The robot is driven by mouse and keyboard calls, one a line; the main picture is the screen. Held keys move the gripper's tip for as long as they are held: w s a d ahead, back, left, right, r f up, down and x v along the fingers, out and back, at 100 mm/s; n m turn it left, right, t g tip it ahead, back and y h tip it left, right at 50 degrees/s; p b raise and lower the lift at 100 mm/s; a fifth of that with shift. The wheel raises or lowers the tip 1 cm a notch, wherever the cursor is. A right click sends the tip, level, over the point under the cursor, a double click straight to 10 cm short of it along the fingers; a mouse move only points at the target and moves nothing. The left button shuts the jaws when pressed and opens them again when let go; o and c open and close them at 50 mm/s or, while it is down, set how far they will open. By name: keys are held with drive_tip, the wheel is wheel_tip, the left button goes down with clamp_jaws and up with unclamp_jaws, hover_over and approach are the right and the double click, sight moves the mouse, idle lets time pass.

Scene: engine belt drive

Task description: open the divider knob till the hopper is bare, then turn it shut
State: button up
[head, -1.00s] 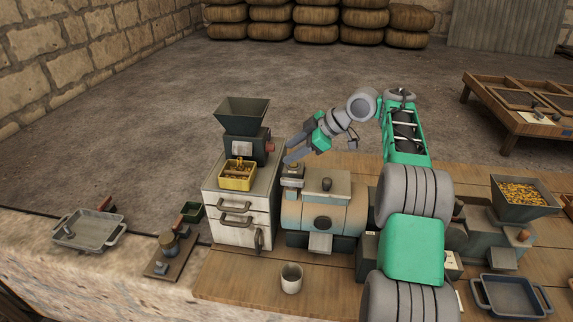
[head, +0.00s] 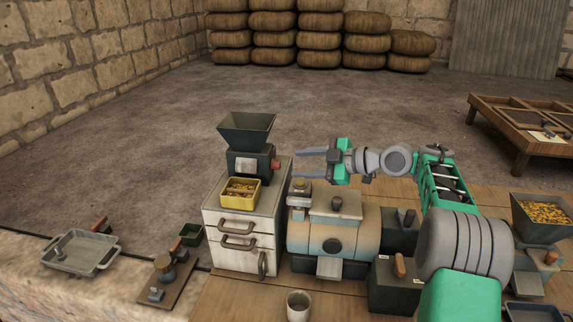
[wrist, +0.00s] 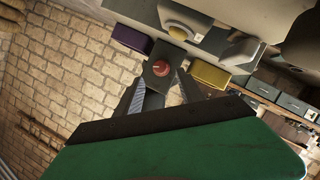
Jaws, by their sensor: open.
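The dark divider (head: 262,162) stands on a white drawer cabinet (head: 237,256) at left of centre in the head view. Its black hopper (head: 247,128) is on top, and I see no grain in the part of it that shows. The red knob (head: 276,165) is on the divider's right side; it also shows in the wrist view (wrist: 161,68). My gripper (head: 298,164) is open and empty, level with the knob, pointing left at it with a small gap. In the wrist view the knob sits between and beyond the fingers (wrist: 160,84).
A yellow bin (head: 240,197) with grain stands before the divider; a purple bin (wrist: 126,37) is on its other side. The tan engine drum (head: 350,232) lies below my gripper. A grain-filled hopper (head: 541,232) stands far right. A cup (head: 299,307) is at the front.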

sight(280, 165)
drive_tip(key=x, duration=0.6)
drive_tip(key=shift+p, duration=0.4)
drive_tip(key=shift+c, duration=0.6)
clamp_jaws()
